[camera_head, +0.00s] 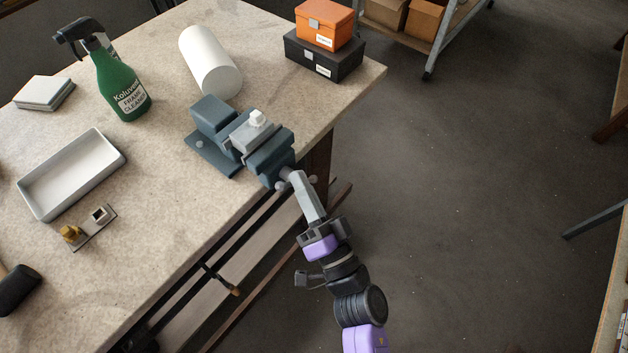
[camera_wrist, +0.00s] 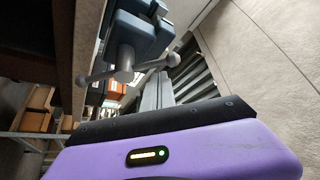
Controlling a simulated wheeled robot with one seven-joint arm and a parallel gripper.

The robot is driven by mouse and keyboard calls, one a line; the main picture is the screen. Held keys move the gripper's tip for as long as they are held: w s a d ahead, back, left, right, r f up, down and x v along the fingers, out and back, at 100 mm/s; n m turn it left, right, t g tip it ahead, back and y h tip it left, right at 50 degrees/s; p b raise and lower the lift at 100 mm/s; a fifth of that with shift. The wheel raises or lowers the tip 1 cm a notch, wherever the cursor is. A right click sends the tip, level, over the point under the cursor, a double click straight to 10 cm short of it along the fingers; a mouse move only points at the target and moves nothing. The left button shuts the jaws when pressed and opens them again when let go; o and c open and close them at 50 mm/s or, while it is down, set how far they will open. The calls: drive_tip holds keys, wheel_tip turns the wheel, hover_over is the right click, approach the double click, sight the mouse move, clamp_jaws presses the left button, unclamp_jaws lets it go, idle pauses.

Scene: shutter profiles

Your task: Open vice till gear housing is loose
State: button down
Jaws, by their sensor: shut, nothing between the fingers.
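The blue-grey vice (camera_head: 213,117) is fixed at the table's front edge; part of its body also shows in the wrist view (camera_wrist: 142,33). A light grey piece with a white knob on top, apparently the gear housing (camera_head: 257,119), sits between the vice jaws. The vice handle, a bar with ball ends, shows in the wrist view (camera_wrist: 104,75), lying slightly tilted across the screw end. My gripper (camera_head: 296,175) is shut and empty, with its fingertips at the handle (camera_head: 282,186). In the wrist view, my fingers (camera_wrist: 158,78) lie close to the bar's right half; contact is unclear.
A white cylinder (camera_head: 208,62) lies behind the vice. A green spray bottle (camera_head: 118,85), a grey tray (camera_head: 30,197) and a small fixture plate (camera_head: 97,230) are to the left. Orange (camera_head: 324,20) and black boxes (camera_head: 322,58) are stacked at the back right.

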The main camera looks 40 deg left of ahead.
drive_tip(key=shift+s+a+f, duration=0.1)
drive_tip(key=shift+s+f, duration=0.2)
drive_tip(key=shift+s+f+n+g+y+b, duration=0.15)
drive_tip(key=shift+n+g+y+b, duration=0.1)
drive_tip(key=shift+n+b, duration=0.25)
drive_tip(key=shift+s+f+n+g+y+b, duration=0.15)
drive_tip(key=shift+n+y+b, duration=0.15)
drive_tip(key=shift+n, duration=0.4)
drive_tip(key=shift+s+f+n+g+y+b, duration=0.1)
drive_tip(key=shift+f+n+g+y+b, duration=0.1)
drive_tip(key=shift+n+b, duration=0.3)
drive_tip(key=shift+s+f+n+g+y+b, duration=0.15)
drive_tip(key=shift+n+g+b, duration=0.1)
drive_tip(key=shift+n, duration=0.35)
drive_tip(key=shift+w+f+n+g+h+b, duration=0.2)
drive_tip(key=shift+f+n+g+b, duration=0.75)
drive_tip(key=shift+n+g+b, duration=2.55)
drive_tip(key=shift+s+f+n+g+h+b, duration=0.2)
drive_tip(key=shift+f+n+g+b, duration=1.3)
drive_tip(key=shift+n, duration=3.8)
drive_tip(key=shift+w+f+n+g+h+b, duration=0.25)
drive_tip(key=shift+f+n+g+b, duration=0.2)
drive_tip(key=shift+n+g+b, duration=3.05)
drive_tip(key=n+t+p, duration=0.1)
drive_tip(key=n+p, duration=0.1)
drive_tip(key=shift+p, duration=0.3)
drive_tip(key=shift+r, duration=0.15)
